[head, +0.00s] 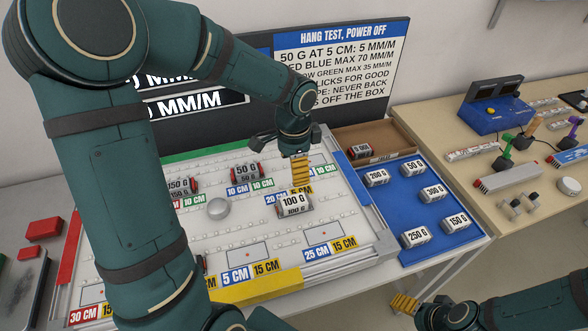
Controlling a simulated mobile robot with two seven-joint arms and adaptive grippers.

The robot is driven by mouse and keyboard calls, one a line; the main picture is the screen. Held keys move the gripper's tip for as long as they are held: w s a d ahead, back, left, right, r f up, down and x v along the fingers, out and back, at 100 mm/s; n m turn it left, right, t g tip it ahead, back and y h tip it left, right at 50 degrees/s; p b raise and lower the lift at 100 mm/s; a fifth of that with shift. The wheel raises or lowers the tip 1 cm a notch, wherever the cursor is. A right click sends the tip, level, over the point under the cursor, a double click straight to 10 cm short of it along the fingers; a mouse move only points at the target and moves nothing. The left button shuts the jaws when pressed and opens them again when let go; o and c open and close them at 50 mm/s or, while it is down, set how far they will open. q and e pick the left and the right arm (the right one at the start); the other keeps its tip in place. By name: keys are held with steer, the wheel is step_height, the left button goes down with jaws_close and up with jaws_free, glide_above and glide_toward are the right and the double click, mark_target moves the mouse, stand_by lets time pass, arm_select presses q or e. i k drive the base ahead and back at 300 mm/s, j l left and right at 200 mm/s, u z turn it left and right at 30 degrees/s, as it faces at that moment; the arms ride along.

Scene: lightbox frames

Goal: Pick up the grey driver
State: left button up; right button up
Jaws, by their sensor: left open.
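No thing is plainly marked as the grey driver. A long grey box with a red end (510,177) lies on the wooden bench at the right; I cannot tell whether it is the driver. My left gripper (300,172) is open, pointing down just above and behind the 100 G weight (294,206), far from the bench. My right gripper (404,303) is low at the bottom right, in front of the blue tray; its opening is unclear.
A blue tray (403,200) holds several labelled weights, with a cardboard box (390,137) behind. On the bench (445,125) stand a blue device (490,118) and several coloured-handled tools.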

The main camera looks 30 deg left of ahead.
mark_target(182, 186)
steer(key=k, duration=1)
